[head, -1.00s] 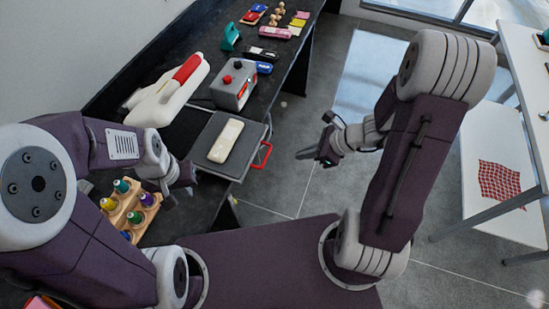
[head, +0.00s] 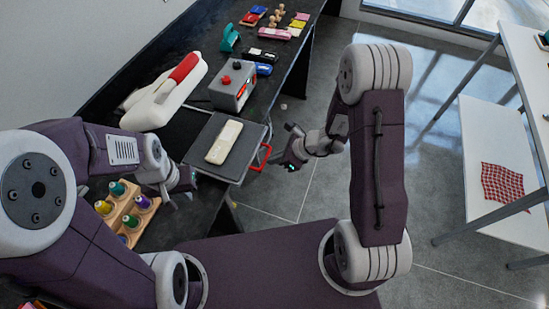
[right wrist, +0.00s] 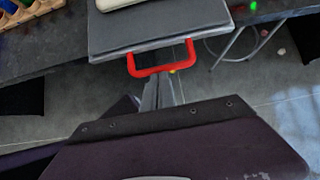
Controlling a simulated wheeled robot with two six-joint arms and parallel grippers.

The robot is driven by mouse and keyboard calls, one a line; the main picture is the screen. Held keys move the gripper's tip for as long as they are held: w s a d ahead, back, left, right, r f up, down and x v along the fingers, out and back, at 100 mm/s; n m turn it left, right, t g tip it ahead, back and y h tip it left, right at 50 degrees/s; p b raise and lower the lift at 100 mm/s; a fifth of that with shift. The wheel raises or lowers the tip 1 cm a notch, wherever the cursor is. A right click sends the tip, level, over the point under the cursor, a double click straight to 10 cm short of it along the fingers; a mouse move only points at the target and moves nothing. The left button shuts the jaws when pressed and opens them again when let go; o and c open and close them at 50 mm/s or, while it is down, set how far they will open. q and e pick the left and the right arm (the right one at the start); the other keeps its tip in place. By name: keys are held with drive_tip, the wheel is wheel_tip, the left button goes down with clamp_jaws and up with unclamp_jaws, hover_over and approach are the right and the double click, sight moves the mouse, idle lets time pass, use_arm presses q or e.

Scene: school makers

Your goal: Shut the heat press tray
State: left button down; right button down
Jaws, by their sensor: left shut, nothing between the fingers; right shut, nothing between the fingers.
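The heat press tray (head: 241,163) is a dark grey plate standing out past the bench edge, with a red loop handle (head: 262,157) on its outer side. A cream slab lies on it. The white heat press (head: 165,95) with a red lever is behind it. My right gripper (head: 286,163) is shut and empty, over the floor just right of the handle and apart from it. The right wrist view shows the red handle (right wrist: 162,60) and tray edge ahead. My left gripper (head: 190,182) is shut and empty, left of the tray near the thread rack.
A wooden rack (head: 128,213) of coloured spools stands at the bench's near end. A white table (head: 520,65) is at the right.

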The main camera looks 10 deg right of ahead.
sight(228, 142)
drive_tip(key=shift+a, duration=0.15)
drive_tip(key=w+a, duration=0.1)
drive_tip(key=a, duration=0.1)
drive_tip(key=w+a, duration=0.2)
drive_tip(key=a, duration=0.1)
drive_tip(key=w+a+b, duration=0.1)
drive_tip(key=a, duration=0.1)
drive_tip(key=shift+w+a, duration=0.25)
drive_tip(key=shift+a, duration=0.15)
drive_tip(key=w+a, duration=0.1)
drive_tip(key=a, duration=0.1)
drive_tip(key=w+a+p, duration=0.1)
drive_tip(key=a, duration=0.1)
drive_tip(key=w+a, duration=0.1)
drive_tip(key=a, duration=0.1)
drive_tip(key=shift+w+r, duration=0.1)
drive_tip(key=shift+w, duration=0.2)
drive_tip(key=shift+w+a+p, duration=0.35)
drive_tip(key=shift+a, duration=0.3)
drive_tip(key=shift+d, duration=0.15)
